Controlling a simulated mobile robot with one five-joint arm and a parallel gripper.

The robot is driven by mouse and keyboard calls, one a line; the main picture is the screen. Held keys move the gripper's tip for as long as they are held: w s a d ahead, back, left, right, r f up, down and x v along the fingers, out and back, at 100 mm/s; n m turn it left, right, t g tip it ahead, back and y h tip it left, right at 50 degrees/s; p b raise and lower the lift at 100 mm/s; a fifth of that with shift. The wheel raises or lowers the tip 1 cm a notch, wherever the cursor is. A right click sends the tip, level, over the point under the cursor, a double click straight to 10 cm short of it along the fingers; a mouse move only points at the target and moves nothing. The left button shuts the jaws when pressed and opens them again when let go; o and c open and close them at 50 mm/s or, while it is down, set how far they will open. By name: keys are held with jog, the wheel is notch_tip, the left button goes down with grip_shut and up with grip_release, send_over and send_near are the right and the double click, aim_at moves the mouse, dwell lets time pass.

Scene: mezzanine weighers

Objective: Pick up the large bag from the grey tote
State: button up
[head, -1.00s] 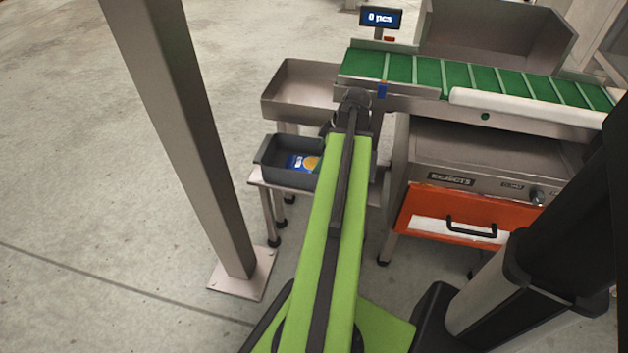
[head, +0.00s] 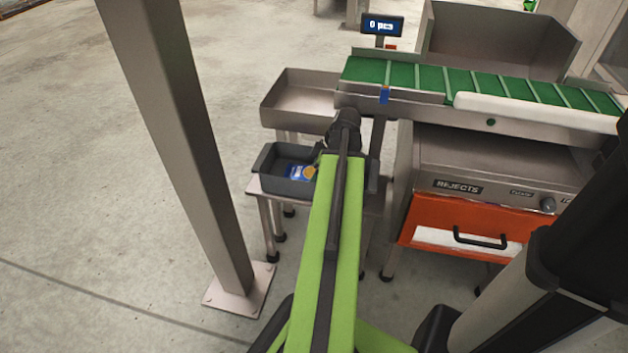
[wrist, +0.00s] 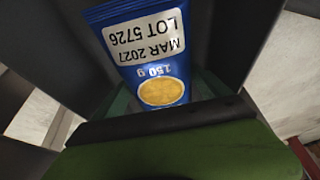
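The grey tote (head: 283,183) sits on a small steel stand, left of my arm in the head view. A blue bag (head: 297,172) with a yellow round picture lies inside it, partly hidden by my arm. In the wrist view the bag (wrist: 150,65) is close and upside down, with a white label reading MAR 2027, LOT 5726, and 150 g printed below. My gripper (wrist: 165,128) shows as a green and dark part at the bottom, right at the bag's edge. Its fingers are not clear, so whether it grips the bag cannot be told. No second bag shows.
A steel post (head: 185,150) stands left of the tote. An empty-looking steel tray (head: 300,98) is behind it, beside the green conveyor (head: 480,78). The display (head: 382,25) reads 0 pcs. An orange rejects drawer (head: 465,230) is at the right.

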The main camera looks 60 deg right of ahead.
jog(key=c, duration=0.7)
jog(key=shift+r, duration=0.1)
